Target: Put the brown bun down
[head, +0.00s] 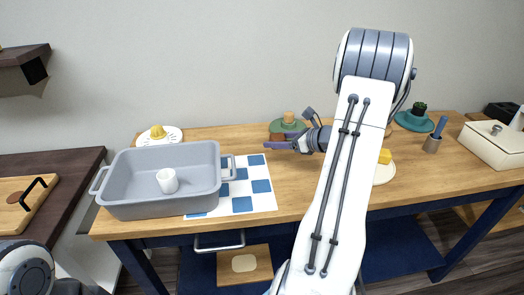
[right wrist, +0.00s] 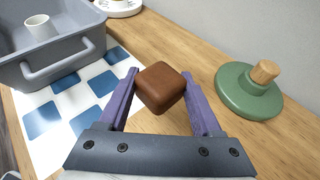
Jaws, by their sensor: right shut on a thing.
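The brown bun (right wrist: 161,87) is a rounded brown block in the right wrist view. It is held between the two purple fingers of my right gripper (head: 269,145). The gripper is shut on it, above the wooden counter, between the blue-and-white checked mat and the green lidded dish. In the head view I cannot make out the bun at the fingertips. My left gripper does not show; only part of my left arm is at the lower left corner.
A grey bin (head: 150,205) with a white cup (head: 167,180) inside stands on the checked mat (head: 262,200). A green dish (right wrist: 240,95) with a wooden knob is to the right in the wrist view. A white plate with a yellow item (head: 158,134) is behind the bin. Bare counter lies between mat and dish.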

